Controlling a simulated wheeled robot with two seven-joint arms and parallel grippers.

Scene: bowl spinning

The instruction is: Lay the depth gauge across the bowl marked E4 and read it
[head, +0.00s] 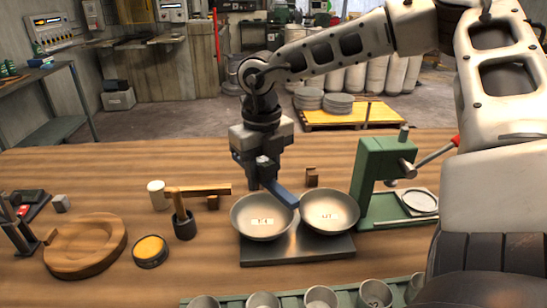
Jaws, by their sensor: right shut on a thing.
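Two shallow metal bowls sit side by side on a dark plate (300,248): a left bowl (262,234) and a right bowl (330,228). Each has a small white label inside, too small to read with certainty. My right gripper (262,178) points down just behind the left bowl and is shut on a blue bar, which I take as the depth gauge (284,194). The bar slants down to the right, over the rear of the left bowl toward the gap between the bowls. I cannot tell whether it touches a rim. My left gripper is not in view.
A green press (384,165) with a red-tipped lever stands right of the bowls. Several cups (320,298) line a green tray in front.

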